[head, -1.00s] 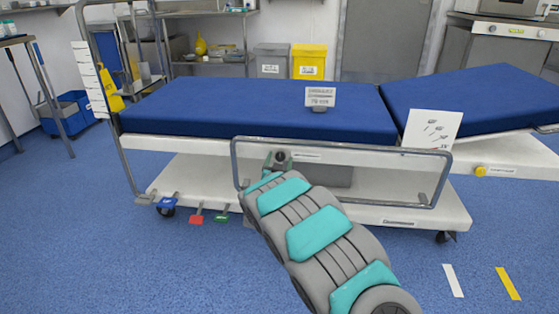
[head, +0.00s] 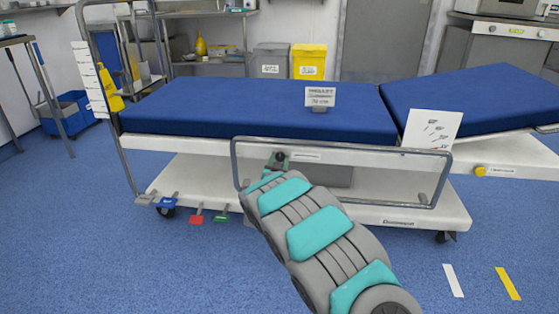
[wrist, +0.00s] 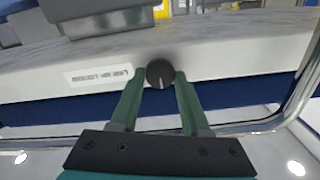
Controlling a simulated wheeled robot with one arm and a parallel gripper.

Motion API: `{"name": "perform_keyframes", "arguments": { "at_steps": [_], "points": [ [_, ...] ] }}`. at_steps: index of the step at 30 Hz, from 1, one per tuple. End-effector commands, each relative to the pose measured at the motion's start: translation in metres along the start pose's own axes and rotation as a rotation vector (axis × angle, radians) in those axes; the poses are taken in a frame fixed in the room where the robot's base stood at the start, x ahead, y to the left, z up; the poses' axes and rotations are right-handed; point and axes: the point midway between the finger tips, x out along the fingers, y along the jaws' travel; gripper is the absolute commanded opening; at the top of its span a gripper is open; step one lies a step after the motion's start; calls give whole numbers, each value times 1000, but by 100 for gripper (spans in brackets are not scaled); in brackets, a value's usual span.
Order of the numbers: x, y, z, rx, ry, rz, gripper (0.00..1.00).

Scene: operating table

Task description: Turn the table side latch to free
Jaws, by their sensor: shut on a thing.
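The side latch is a round dark knob (wrist: 160,73) with a pale line on its face, set on the pale side of the operating table. In the wrist view it sits between the tips of my gripper (wrist: 159,80), whose two green fingers are shut on it. The line on the knob points roughly straight down in that view. A white label (wrist: 99,75) is beside the knob; its print is too small to read surely. In the head view my gripper (head: 277,160) reaches the table side at the left part of the side rail, and the knob is mostly hidden.
A grey metal side rail (head: 345,144) frames the area around my arm. The blue mattress (head: 230,105) lies above. Red (head: 197,219) and green (head: 221,218) pedals are low at the left. A yellow knob (head: 480,171) is at the right.

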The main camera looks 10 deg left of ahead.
Motion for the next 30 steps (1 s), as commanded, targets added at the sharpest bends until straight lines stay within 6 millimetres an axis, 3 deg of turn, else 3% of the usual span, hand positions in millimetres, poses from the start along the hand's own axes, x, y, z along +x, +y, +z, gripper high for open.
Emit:
{"name": "perform_keyframes", "arguments": {
  "at_steps": [14, 30],
  "points": [
    [0, 0, -1, -63, -2, 1, 0],
    [0, -3, -2, -508, -2, -1, 0]
  ]
}}
